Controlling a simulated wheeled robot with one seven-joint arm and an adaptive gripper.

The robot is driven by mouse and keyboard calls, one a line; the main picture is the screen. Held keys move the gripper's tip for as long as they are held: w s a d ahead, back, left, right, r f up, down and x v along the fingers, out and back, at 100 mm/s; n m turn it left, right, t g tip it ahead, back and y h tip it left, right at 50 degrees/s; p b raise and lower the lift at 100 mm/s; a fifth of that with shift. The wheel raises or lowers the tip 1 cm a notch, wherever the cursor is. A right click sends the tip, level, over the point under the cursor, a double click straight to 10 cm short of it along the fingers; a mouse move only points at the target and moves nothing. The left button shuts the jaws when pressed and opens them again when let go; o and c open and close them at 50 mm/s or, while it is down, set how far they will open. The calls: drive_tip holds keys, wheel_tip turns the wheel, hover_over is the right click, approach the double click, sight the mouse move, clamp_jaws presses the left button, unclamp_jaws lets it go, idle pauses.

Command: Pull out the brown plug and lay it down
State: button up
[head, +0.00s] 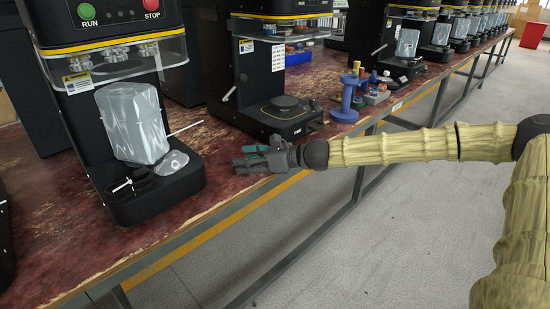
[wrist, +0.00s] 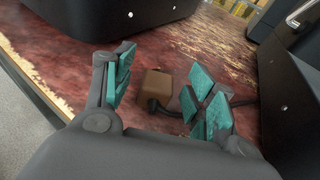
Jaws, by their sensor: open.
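The brown plug (wrist: 155,90) is a small block with a dark cable at its lower right. It shows in the wrist view at or just above the worn red tabletop; I cannot tell whether it is seated in anything. My gripper (wrist: 162,84) is open, with teal finger pads on either side of the plug and a gap between pads and plug. In the head view my gripper (head: 250,159) is low over the table, between two black machines, and the plug is not distinguishable there.
A blue spool-shaped stand (head: 347,98) and small parts are to the right. The table's front edge is close, with open floor beyond.

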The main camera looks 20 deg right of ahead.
drive_tip(key=v, duration=1)
idle(0.9)
drive_tip(key=shift+s+d, duration=0.1)
drive_tip(key=shift+s, duration=0.05)
idle(0.5)
